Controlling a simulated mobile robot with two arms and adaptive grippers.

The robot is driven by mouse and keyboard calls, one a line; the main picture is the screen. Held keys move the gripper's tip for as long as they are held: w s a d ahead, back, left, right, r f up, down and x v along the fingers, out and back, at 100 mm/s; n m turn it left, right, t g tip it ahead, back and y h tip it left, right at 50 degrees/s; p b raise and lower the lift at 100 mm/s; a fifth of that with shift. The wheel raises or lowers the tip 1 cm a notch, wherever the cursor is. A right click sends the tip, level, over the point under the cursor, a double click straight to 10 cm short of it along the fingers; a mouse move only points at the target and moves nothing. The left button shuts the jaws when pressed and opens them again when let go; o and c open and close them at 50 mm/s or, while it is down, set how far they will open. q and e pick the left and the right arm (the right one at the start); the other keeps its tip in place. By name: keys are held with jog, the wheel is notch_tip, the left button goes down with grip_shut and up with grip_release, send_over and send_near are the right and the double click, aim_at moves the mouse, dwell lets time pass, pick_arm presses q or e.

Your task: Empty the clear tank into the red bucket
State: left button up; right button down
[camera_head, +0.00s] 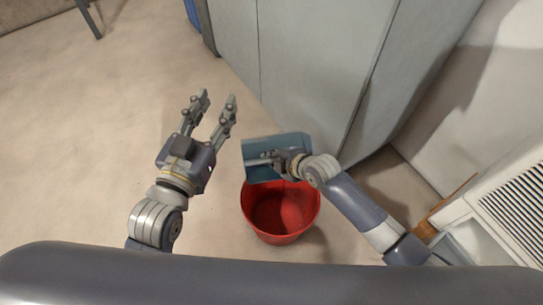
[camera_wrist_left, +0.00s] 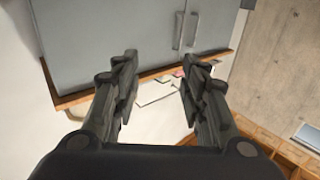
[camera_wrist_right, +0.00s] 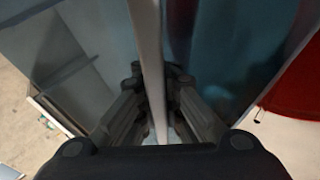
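The clear tank (camera_head: 262,144) is a bluish see-through box in the head view, just above the far rim of the red bucket. My right gripper (camera_head: 268,158) is at the tank, and in the right wrist view its fingers (camera_wrist_right: 160,100) close on either side of the tank's wall (camera_wrist_right: 148,50). The tank looks tilted; I cannot see whether anything is inside it. The red bucket (camera_head: 280,212) stands on the floor below, its visible inside plain red; it also shows in the right wrist view (camera_wrist_right: 298,85). My left gripper (camera_head: 215,115) is open and empty, left of the tank.
Grey cabinets (camera_head: 300,65) stand behind the tank and bucket. A white louvred unit (camera_head: 510,205) and a wooden piece (camera_head: 440,215) are at the right. The pale floor (camera_head: 80,150) at the left is clear, with a chair leg (camera_head: 90,20) at the top.

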pick_arm(q)
jog(key=shift+s+d+r+t+h+b, duration=0.2)
jog(key=shift+r+t, duration=0.35)
jog(key=shift+r, duration=0.5)
jog(key=shift+w+d+r+t+h+b, duration=0.1)
jog(key=shift+r+t+h+b, duration=0.35)
jog(key=shift+r, duration=0.6)
pick_arm(e)
jog(key=shift+w+a+r+t, duration=0.1)
jog(key=shift+r+t, duration=0.2)
jog(key=shift+t, duration=0.2)
pick_arm(q)
jog(key=shift+s+r+t+h, duration=0.1)
jog(key=shift+s+r+t, duration=0.15)
jog(key=shift+r+t, duration=0.3)
jog(key=shift+s+r+t+h, duration=0.2)
jog(key=shift+r+t, duration=0.1)
jog(key=shift+r, duration=0.5)
jog(key=shift+s+r+t+h, duration=0.1)
jog(key=shift+s+r+t, duration=0.15)
jog(key=shift+r+t, duration=0.3)
pick_arm(e)
jog(key=shift+f+t+y, duration=0.1)
jog(key=shift+t+y, duration=0.2)
jog(key=shift+t, duration=0.1)
